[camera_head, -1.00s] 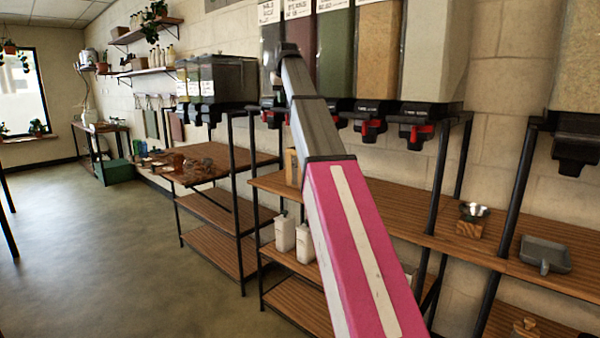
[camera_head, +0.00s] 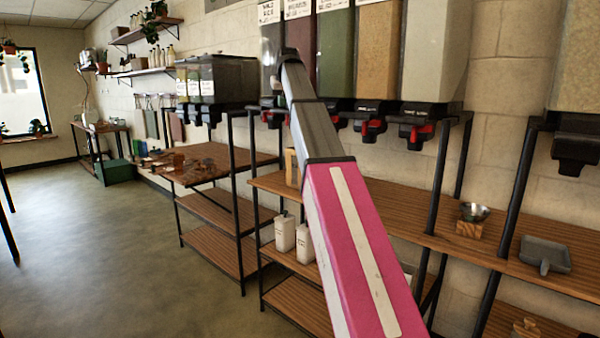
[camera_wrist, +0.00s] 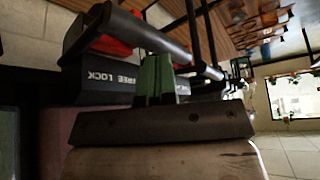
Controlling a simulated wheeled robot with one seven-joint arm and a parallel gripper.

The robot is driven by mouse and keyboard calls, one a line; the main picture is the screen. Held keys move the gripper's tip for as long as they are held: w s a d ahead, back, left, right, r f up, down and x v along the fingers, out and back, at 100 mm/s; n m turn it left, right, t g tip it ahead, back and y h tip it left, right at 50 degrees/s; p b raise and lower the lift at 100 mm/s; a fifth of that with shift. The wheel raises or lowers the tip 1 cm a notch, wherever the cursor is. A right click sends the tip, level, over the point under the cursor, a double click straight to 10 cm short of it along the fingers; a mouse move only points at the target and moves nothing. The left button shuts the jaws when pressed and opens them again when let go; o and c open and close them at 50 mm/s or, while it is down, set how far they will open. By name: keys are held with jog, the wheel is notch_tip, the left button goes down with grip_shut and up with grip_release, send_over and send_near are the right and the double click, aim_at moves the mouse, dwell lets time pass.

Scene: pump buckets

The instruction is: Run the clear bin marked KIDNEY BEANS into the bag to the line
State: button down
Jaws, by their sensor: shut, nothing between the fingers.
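A row of tall clear bins hangs on the wall in the head view. The dark-red one (camera_head: 303,55) is partly behind my arm, and I cannot read its label as KIDNEY BEANS. In the wrist view, my gripper (camera_wrist: 157,68) appears as green fingers, shut and empty, in front of a dark bar with screws. The fingers are close to a black rod and a bin outlet marked FREE LOCK (camera_wrist: 112,78), with a red part (camera_wrist: 112,45) beside it. Whether they touch is unclear. I see no bag or fill line.
Black outlets with red levers (camera_head: 372,127) project below the bins. A wooden counter (camera_head: 395,205) runs underneath, with black upright posts. A metal bowl on a wooden block (camera_head: 470,222) and a grey scoop (camera_head: 545,255) sit at right. White containers (camera_head: 284,233) stand on the lower shelf. Floor at left is clear.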

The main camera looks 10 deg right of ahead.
jog(key=shift+f, duration=0.55)
dwell(0.4)
jog(key=shift+f, duration=0.5)
jog(key=shift+d+f, duration=0.1)
jog(key=shift+f, duration=0.25)
dwell(0.4)
jog(key=shift+w+f, duration=0.1)
jog(key=shift+f, duration=0.25)
dwell(5.4)
